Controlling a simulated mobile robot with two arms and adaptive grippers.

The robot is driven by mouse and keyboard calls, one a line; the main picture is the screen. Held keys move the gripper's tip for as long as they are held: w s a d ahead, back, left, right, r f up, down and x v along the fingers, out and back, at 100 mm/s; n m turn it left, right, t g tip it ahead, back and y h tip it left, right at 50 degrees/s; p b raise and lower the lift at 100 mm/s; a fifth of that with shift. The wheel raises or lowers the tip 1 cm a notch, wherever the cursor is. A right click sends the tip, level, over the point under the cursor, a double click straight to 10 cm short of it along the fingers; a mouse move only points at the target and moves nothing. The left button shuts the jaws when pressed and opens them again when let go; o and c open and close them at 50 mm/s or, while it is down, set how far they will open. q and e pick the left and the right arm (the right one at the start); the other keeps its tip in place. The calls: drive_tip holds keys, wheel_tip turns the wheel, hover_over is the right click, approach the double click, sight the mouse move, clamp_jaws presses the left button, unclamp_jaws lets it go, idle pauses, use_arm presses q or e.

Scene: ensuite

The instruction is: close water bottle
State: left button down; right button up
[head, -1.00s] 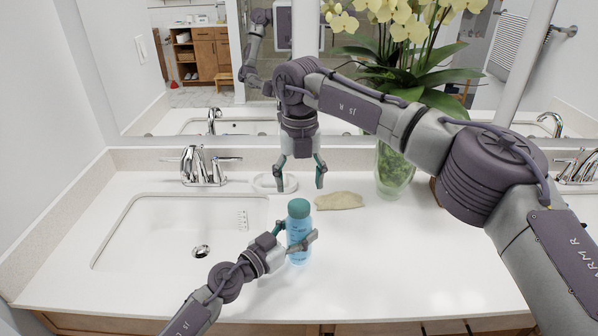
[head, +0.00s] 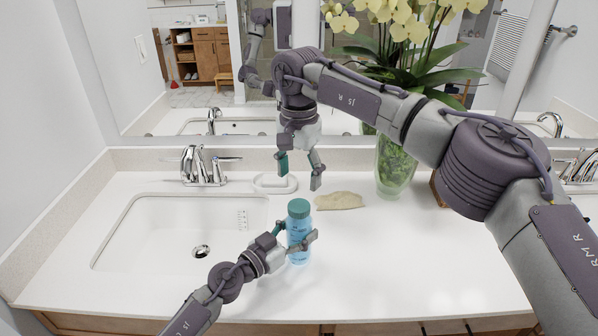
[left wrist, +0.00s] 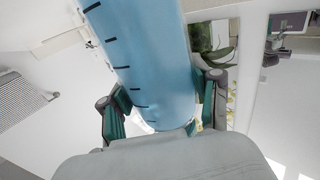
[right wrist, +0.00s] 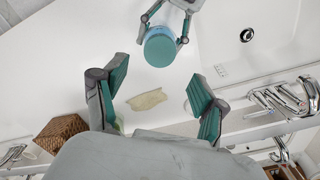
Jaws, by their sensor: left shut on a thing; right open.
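The blue water bottle (head: 298,238) stands upright on the counter, right of the sink, with a teal cap (head: 299,208) on its top. My left gripper (head: 297,236) is shut around the bottle's body. The left wrist view shows the bottle's side (left wrist: 148,60) with dark marks between the fingers. My right gripper (head: 300,172) is open and empty, pointing down above and behind the bottle. In the right wrist view the cap (right wrist: 160,48) lies beyond the open fingers (right wrist: 158,108). Whether the cap is fully tightened cannot be told.
A sink (head: 170,235) with a chrome faucet (head: 203,168) is at the left. A white soap dish (head: 268,184) and a beige cloth-like piece (head: 340,201) lie behind the bottle. A glass vase with orchids (head: 395,168) stands at the back right. The front right counter is clear.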

sight(299, 205)
drive_tip(key=n, duration=0.2)
drive_tip(key=shift+r+n, duration=0.1)
drive_tip(key=shift+n, duration=0.2)
drive_tip(key=shift+f, duration=4.05)
